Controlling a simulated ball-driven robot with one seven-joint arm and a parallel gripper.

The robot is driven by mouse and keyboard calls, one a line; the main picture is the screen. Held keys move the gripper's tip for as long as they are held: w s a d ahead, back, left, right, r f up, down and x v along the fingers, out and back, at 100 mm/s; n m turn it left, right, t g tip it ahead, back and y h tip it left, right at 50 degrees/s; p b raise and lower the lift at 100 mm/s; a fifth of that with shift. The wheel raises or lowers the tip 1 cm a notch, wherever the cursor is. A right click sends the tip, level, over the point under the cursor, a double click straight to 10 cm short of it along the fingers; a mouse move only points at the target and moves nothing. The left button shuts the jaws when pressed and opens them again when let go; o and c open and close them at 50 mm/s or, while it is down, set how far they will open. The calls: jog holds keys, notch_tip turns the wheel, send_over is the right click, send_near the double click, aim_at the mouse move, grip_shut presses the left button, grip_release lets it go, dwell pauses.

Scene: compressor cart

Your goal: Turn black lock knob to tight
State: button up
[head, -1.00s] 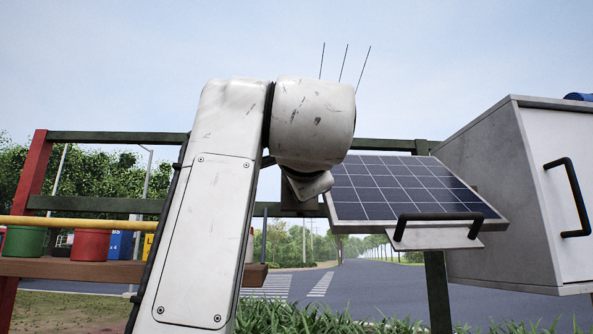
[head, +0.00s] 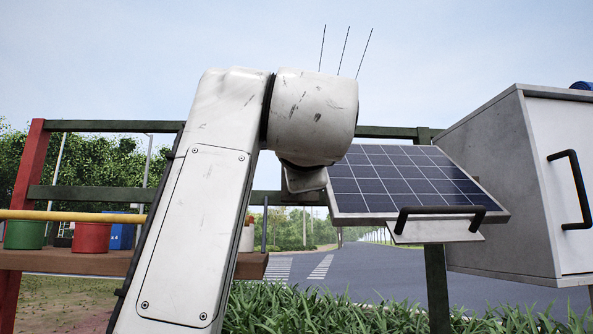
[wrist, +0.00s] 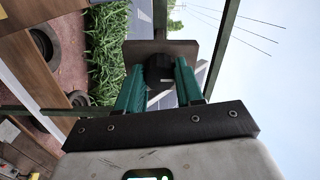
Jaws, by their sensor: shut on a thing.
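The black lock knob (wrist: 158,66) shows in the wrist view, in front of a brown plate (wrist: 184,46). My gripper (wrist: 159,74) is shut on the knob, with one teal finger on each side of it. No tight mark or pointer can be made out on the knob. In the head view my own arm hides the gripper and the knob. A tilted solar panel (head: 405,180) with a black handle (head: 440,211) stands just right of my wrist.
A grey cabinet (head: 493,175) with a white door stands at the right. At the left, a shelf (head: 70,261) holds a green bucket (head: 24,235) and a red bucket (head: 90,237) behind a yellow bar (head: 60,215). Dark green rails (head: 90,195) cross behind my arm.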

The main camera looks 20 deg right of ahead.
jog(key=o, duration=1)
jog(key=shift+o, duration=0.2)
jog(key=b+v, duration=0.3)
jog(key=v, duration=0.7)
jog(key=shift+s+b, duration=0.3)
jog(key=shift+s, duration=0.1)
jog(key=shift+a, duration=0.1)
